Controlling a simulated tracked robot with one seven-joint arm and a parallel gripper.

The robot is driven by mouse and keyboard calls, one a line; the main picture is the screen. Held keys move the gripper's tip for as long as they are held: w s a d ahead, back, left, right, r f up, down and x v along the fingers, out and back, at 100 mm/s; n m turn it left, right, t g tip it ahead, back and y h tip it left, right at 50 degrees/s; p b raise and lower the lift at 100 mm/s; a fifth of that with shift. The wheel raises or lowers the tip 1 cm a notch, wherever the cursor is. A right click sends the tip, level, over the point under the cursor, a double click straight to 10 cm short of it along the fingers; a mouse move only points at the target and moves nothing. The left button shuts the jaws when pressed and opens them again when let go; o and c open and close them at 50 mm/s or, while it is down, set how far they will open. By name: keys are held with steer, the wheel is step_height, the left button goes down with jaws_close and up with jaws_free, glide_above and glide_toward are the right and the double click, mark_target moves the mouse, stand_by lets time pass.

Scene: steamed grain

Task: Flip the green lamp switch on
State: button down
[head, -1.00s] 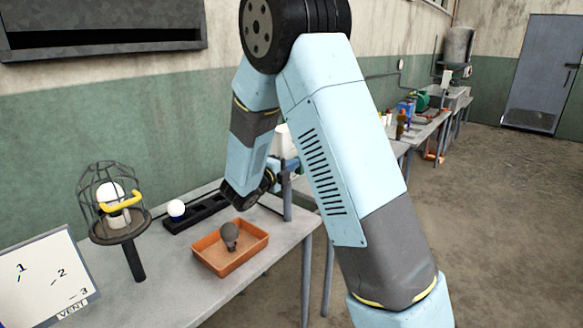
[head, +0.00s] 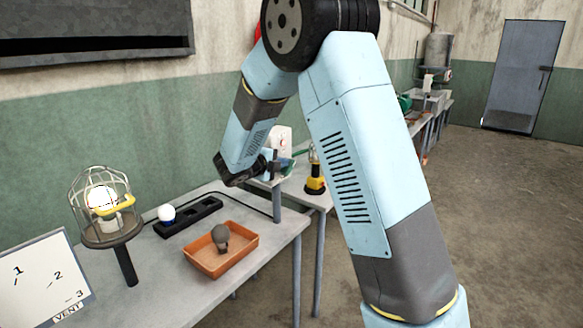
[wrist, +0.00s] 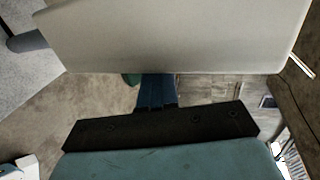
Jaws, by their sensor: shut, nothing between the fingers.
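A caged lamp (head: 103,200) stands on the near table, with a round bulb and a yellow hook-shaped part. Its bulb looks bright, as if lit. I cannot clearly make out a green lamp switch. A white box (head: 281,137) with a small reddish mark stands behind my gripper (head: 283,167) in the head view. My gripper is shut and empty beside this box; whether it touches is unclear. In the wrist view its blue fingers (wrist: 155,92) are partly hidden by a large pale panel (wrist: 180,35) very close to the camera.
The near table (head: 190,290) holds an orange tray (head: 215,268) with a grey bulb (head: 220,236), a black strip (head: 190,218) with a white-and-blue bulb (head: 166,214), and a numbered board (head: 40,280). A yellow-and-black device (head: 315,178) stands further right. Open floor lies to the right.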

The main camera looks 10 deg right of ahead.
steer(key=shift+w+d+r, duration=0.35)
steer(key=shift+w+r, duration=0.05)
steer(key=shift+w, duration=0.05)
steer(key=shift+d, duration=0.2)
stand_by(0.4)
steer(key=s+a+r, duration=0.1)
steer(key=r, duration=0.5)
steer(key=s+a+r, duration=0.1)
steer(key=a+r, duration=0.1)
steer(key=r, duration=0.5)
steer(key=shift+s, duration=0.3)
steer(key=shift+r, duration=0.1)
